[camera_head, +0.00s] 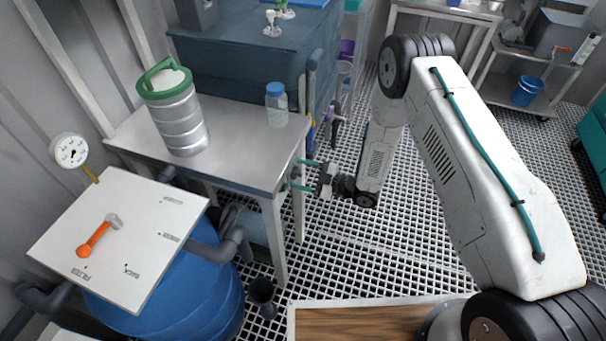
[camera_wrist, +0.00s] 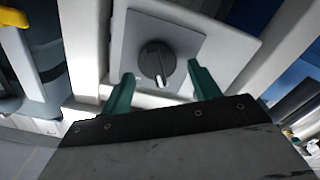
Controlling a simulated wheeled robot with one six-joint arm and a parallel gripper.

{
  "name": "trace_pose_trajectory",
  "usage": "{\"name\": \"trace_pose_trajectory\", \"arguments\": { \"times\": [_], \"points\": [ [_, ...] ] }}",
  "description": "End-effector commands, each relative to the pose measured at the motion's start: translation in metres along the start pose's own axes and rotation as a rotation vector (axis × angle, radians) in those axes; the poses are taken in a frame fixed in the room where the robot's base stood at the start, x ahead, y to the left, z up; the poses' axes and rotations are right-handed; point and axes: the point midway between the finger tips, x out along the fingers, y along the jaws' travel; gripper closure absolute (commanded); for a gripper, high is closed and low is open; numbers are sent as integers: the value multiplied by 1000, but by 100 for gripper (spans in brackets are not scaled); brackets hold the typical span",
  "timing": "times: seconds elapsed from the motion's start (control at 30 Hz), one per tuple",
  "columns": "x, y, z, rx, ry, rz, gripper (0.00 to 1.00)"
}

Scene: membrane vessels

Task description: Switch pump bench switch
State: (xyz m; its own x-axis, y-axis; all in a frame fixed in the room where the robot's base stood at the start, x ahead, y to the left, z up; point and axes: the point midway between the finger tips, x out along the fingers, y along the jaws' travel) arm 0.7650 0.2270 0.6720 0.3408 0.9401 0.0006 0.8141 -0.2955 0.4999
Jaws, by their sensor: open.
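The switch (camera_wrist: 158,62) is a dark grey round knob with a pale pointer bar, on a grey square plate (camera_wrist: 190,42) in the wrist view. The pointer aims toward the bottom of that view. My gripper (camera_wrist: 160,70) is open, with one teal finger on each side of the knob. Gaps show between the fingers and the knob; I cannot tell how far the fingertips are from the plate. In the head view my gripper (camera_head: 298,175) is at the right side of the metal bench (camera_head: 235,135), near its front leg. The knob is too small to make out clearly there.
A steel keg (camera_head: 182,122) with a green rim and a blue-capped bottle (camera_head: 276,105) stand on the bench. A blue tank (camera_head: 190,295) under a white panel (camera_head: 150,215) with an orange-handled lever (camera_head: 95,238) is at left. Grated floor (camera_head: 360,255) lies open right of the bench.

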Motion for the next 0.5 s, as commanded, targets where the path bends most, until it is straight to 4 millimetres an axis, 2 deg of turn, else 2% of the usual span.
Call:
{"name": "trace_pose_trajectory", "arguments": {
  "times": [0.2,0.23,0.37,0.5],
  "points": [
    [0,0,0,0,-1,0,38],
    [0,0,0,0,-1,0,44],
    [0,0,0,0,-1,0,80],
    [0,0,0,1,-1,0,82]
  ]
}}
